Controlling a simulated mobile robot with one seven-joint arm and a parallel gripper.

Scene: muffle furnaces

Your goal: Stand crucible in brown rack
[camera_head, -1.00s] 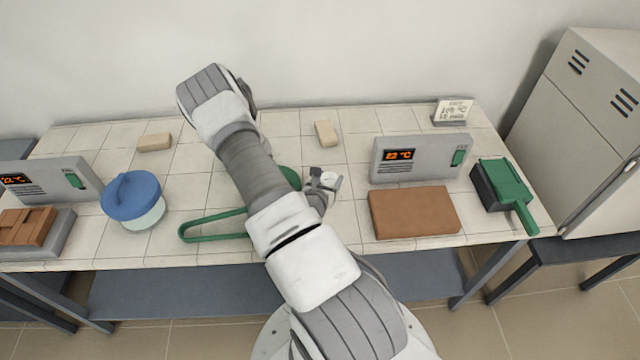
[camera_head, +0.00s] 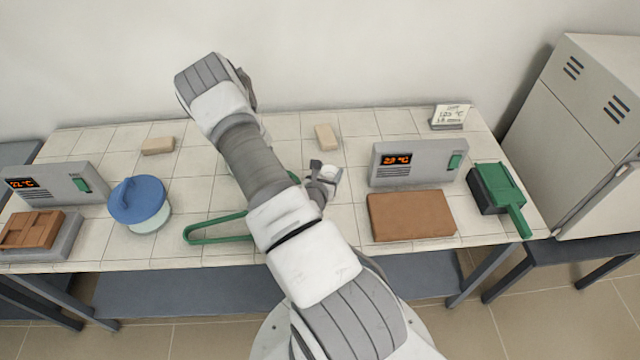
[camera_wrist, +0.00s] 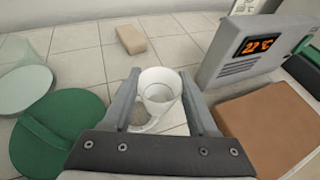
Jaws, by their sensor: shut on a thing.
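A small white crucible (camera_wrist: 158,88) is between the two fingers of my gripper (camera_wrist: 157,104) in the wrist view, its mouth facing up. The gripper is shut on it. In the head view the crucible (camera_head: 328,172) shows at the end of my gripper (camera_head: 324,180), over the middle of the tiled table. A plain brown block (camera_head: 412,214) lies to the right of the gripper, in front of a grey furnace. A brown piece with raised strips (camera_head: 30,230) sits on a grey base at the far left. I cannot tell which one is the rack.
Grey furnace units with displays stand at right (camera_head: 418,163) and left (camera_head: 60,184). A blue lid (camera_head: 136,198) sits over a pale glass dish. A green round thing (camera_wrist: 60,130) and green loop handle (camera_head: 215,232) lie left of the gripper. Another green-handled thing (camera_head: 500,190) is far right.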

